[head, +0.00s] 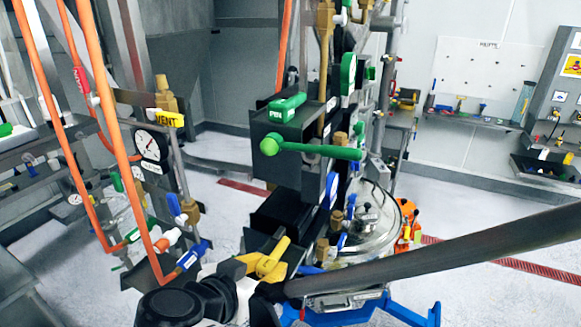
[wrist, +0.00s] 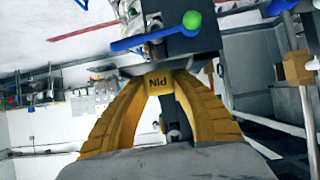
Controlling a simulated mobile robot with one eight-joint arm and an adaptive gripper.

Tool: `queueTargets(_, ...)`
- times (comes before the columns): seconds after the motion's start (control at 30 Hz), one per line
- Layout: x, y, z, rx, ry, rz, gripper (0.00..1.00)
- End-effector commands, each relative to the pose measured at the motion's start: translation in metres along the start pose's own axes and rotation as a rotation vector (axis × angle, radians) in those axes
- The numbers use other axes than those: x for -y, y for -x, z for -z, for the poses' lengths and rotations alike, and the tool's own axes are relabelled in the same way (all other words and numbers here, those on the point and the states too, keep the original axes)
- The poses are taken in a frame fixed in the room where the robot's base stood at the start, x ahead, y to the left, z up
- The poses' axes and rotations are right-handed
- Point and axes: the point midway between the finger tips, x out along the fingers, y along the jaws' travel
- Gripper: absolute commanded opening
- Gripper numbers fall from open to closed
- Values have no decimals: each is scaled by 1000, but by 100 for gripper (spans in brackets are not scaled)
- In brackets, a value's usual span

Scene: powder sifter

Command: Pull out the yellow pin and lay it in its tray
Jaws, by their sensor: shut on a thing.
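My gripper (wrist: 157,92) has two yellow ribbed fingers. In the wrist view they close from both sides on the yellow pin (wrist: 157,81), whose end face carries the letters PIN upside down. In the head view my gripper (head: 265,263) is low in the middle, in front of the dark box of the sifter stand (head: 272,212). There the pin cannot be told apart from the yellow fingers. Whether its shaft is still in a hole is hidden. I cannot tell which tray belongs to the pin.
A green lever with a ball end (head: 310,150) sticks out above my gripper. A round steel lid (head: 370,215) is to the right. Orange hoses (head: 105,130) and a gauge (head: 151,146) stand at left. A wall shelf (head: 470,119) is far back right, with open floor before it.

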Motion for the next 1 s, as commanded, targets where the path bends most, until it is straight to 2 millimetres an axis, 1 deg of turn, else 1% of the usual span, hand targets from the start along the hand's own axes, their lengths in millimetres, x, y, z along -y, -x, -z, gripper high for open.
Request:
queueTargets(0.57,0,-4,-6,0,0,0,0)
queueTargets(0.6,0,-4,-6,0,0,0,31)
queueTargets(0.67,0,-3,-6,0,0,0,50)
queueTargets(0.9,0,-2,-6,0,0,0,51)
queueTargets(1.0,0,5,-6,0,2,2,51)
